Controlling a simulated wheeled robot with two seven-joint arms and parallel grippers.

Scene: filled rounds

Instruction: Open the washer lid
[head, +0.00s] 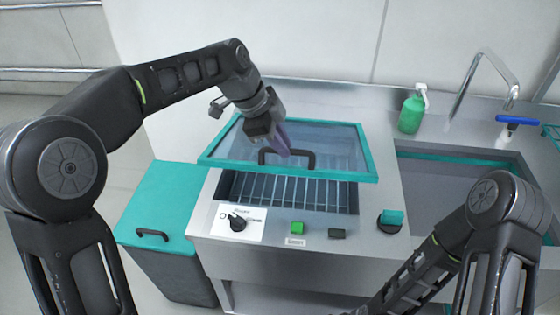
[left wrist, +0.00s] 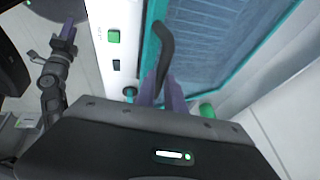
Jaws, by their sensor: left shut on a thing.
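The washer lid (head: 340,168) is a clear panel in a teal frame. It is tilted, with its front edge raised above the washer opening. My left gripper (head: 285,147) is shut on the black lid handle (head: 312,160).
The washer's front panel has a black knob (head: 237,223), a green button (head: 297,228) and a dark button (head: 337,233). A wire rack (head: 290,190) shows under the lid. A teal-topped cabinet (head: 165,200) stands left. At right are a sink, a tap and a green soap bottle (head: 411,115).

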